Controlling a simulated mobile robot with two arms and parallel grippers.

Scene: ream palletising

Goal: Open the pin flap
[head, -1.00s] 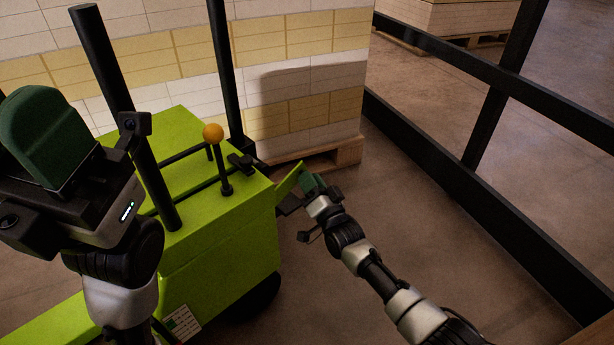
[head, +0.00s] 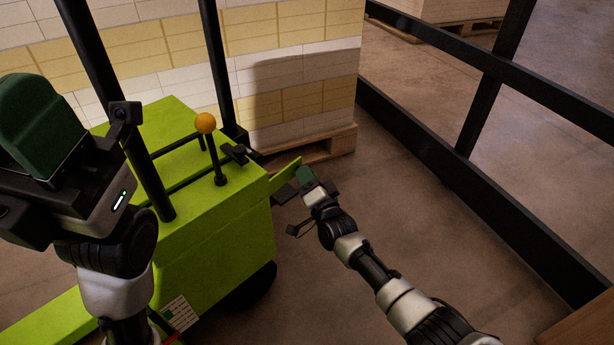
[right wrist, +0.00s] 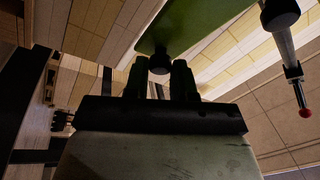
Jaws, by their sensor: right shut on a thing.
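The pin flap (head: 287,169) is a bright green plate sticking out at an angle from the right side of the green machine (head: 222,235). In the right wrist view the flap (right wrist: 205,22) is the green panel at the top, with a short dark knob (right wrist: 160,63) on it. My right gripper (head: 298,188) is at the flap; in its wrist view the fingers (right wrist: 159,80) are shut on the knob, one on each side. My left gripper (head: 45,125) is raised at the left of the head view, apart from the flap; its fingertips are not clear.
A lever with an orange ball (head: 205,122) and black posts rise from the machine. Behind it stand stacked reams (head: 290,100) on a wooden pallet (head: 318,146). A black rail fence (head: 450,165) runs along the right. The floor between fence and machine is clear.

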